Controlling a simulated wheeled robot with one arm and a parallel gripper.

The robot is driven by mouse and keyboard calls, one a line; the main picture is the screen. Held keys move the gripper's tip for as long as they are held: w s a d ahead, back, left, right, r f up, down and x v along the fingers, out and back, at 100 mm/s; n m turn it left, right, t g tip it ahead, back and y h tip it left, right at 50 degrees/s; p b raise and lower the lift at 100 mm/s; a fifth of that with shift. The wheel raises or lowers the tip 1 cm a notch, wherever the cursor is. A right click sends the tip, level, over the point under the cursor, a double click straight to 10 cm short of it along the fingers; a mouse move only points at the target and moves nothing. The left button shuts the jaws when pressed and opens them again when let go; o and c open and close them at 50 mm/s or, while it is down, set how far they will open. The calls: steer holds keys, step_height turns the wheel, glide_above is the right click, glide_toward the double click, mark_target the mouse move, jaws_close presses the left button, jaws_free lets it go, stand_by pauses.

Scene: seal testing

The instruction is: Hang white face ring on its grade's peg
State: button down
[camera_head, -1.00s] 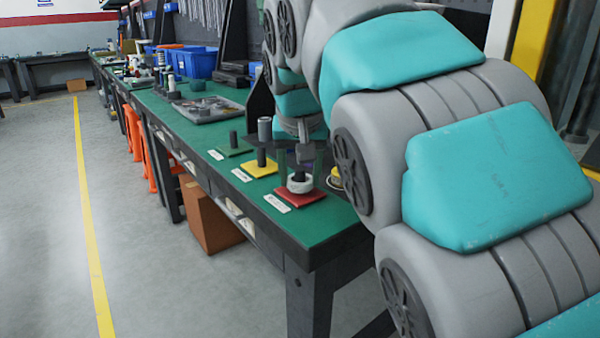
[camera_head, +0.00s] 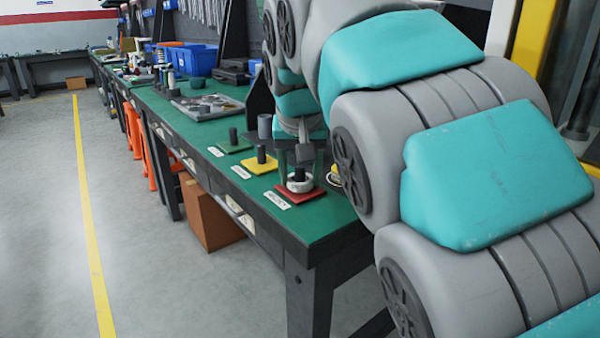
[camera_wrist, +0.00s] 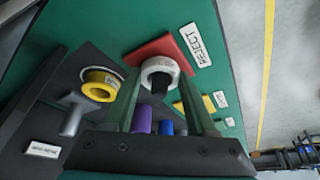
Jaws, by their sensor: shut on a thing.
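The white face ring (camera_wrist: 149,68) is around the dark peg (camera_wrist: 160,84) on the red base (camera_wrist: 167,45), whose label (camera_wrist: 195,45) reads REJECT. In the head view the ring (camera_head: 300,186) sits low on the peg, close above the red base (camera_head: 309,197); whether it touches the base I cannot tell. My gripper (camera_head: 300,177) points down over this peg, with one finger on each side. In the wrist view my gripper (camera_wrist: 160,78) is shut on the ring's sides. The fingers hide part of the ring.
A yellow base (camera_head: 259,165) and a green base (camera_head: 235,147), each with a dark peg, stand farther along the bench. A yellow ring-shaped roll (camera_wrist: 99,86) lies close by. A grey tray (camera_head: 203,108) stands beyond. Green bench top is clear toward the near corner.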

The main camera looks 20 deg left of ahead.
steer(key=shift+f, duration=0.1)
steer(key=shift+c, duration=0.6)
jaws_free()
step_height(320, 180, up, 6)
steer(key=p, duration=0.4)
steer(key=shift+r+p, duration=0.55)
steer(key=shift+r, duration=0.95)
